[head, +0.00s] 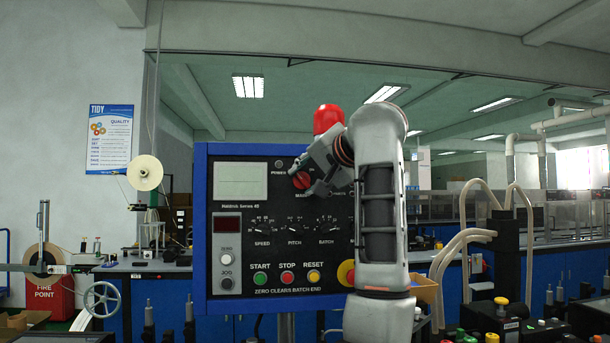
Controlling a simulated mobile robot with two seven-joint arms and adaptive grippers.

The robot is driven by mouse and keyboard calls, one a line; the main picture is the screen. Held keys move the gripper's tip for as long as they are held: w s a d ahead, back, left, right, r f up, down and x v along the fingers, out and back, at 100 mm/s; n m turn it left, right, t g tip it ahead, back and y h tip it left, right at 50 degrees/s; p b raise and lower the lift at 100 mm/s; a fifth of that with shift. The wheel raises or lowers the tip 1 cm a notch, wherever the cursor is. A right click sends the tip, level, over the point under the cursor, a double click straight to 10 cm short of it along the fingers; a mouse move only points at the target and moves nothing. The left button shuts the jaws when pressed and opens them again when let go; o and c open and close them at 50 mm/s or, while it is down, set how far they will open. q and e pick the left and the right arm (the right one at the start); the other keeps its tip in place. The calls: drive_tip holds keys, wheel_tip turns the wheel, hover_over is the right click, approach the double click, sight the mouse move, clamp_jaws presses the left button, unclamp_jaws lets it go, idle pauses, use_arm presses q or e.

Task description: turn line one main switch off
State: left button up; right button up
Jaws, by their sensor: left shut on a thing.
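The main switch is a red rotary knob (301,180) near the top middle of the blue-framed control panel (202,190), with the label "MAI..." partly covered below it. My left gripper (307,181) is at the knob, its fingers shut on it. The fingers and wrist cover part of the knob, so I cannot tell its exact angle. My left arm stands in front of the panel's right side and hides much of it. My right gripper is not in view.
Speed, pitch and batch dials (294,229) sit below the switch. Start, stop (287,278) and reset buttons line the bottom, beside a red-and-yellow emergency stop (346,273) partly behind my arm. A red beacon (328,118) stands above the panel.

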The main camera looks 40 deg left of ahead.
use_arm(q)
drive_tip(key=shift+n+h, duration=0.3)
drive_tip(key=shift+n, duration=0.1)
idle(0.3)
drive_tip(key=o, duration=1.1)
drive_tip(key=v, duration=1.2)
drive_tip(key=shift+s+f, duration=0.1)
drive_tip(key=shift+s, duration=0.05)
